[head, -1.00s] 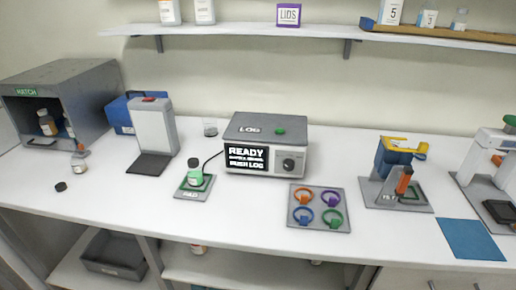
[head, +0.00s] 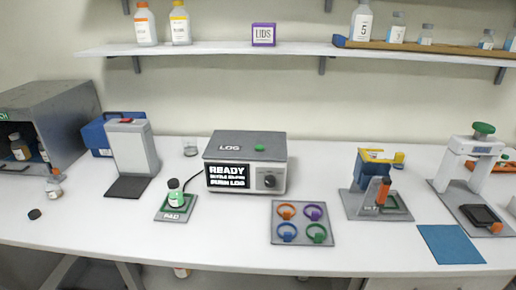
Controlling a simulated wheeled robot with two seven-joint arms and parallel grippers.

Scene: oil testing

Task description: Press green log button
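The green log button (head: 259,148) is a small round cap on top of a grey box-shaped instrument (head: 222,174), beside the printed word LOG. The instrument's front screen (head: 228,176) reads READY with smaller text and PUSH LOG below, and a dark knob (head: 269,181) sits to its right. A small bottle with green contents and a dark cap (head: 175,194) stands upright on the pad (head: 171,216) left of the instrument. Neither of my grippers shows in the head view.
A tray with several coloured rings (head: 302,238) lies right of the instrument. A grey upright device (head: 132,155) stands to the left, and a blue and yellow fixture (head: 374,172) to the right. A shelf (head: 290,52) runs above. The air over the button looks clear.

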